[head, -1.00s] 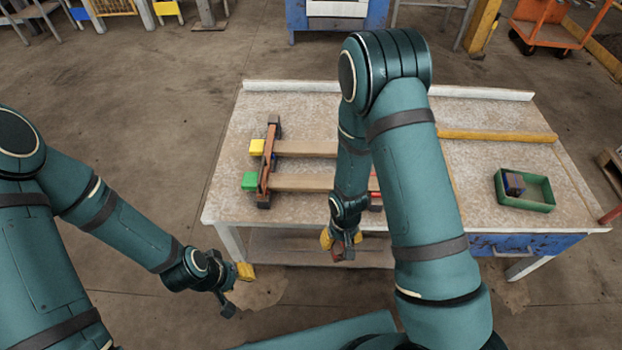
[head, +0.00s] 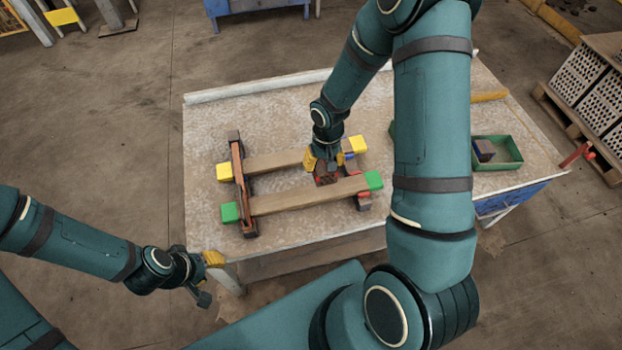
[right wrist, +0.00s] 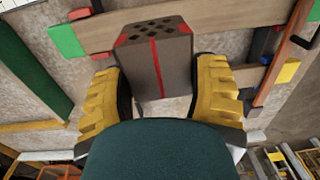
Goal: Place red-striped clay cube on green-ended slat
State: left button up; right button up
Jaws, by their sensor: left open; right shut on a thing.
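The grey-brown clay cube (right wrist: 157,58) has a red stripe, red corners and a top full of holes. My right gripper (head: 328,160) is shut on it; the cube also shows in the head view (head: 326,178). It is held between the two slats, close to the green-ended slat (head: 295,197). I cannot tell whether it touches the slat. This slat lies nearer me, with green blocks at both ends, and also shows in the right wrist view (right wrist: 215,28). My left gripper (head: 208,279) is open and empty, off the table's front left corner.
A yellow-ended slat (head: 272,162) lies parallel behind. Both slats rest on a brown crosspiece (head: 240,185) at the left. A green tray (head: 510,152) holding a dark cube (head: 484,150) stands at the right. The table's left back (head: 215,120) is clear.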

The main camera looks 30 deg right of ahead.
notch_tip(320, 180, down, 5)
jog(key=shift+s+b, duration=0.1)
jog(key=shift+b, duration=0.35)
notch_tip(320, 180, down, 3)
jog(key=shift+r+b, duration=0.1)
jog(key=shift+b, duration=0.2)
jog(key=shift+r, duration=0.1)
jog(key=o, duration=1.1)
jog(key=shift+o, duration=0.2)
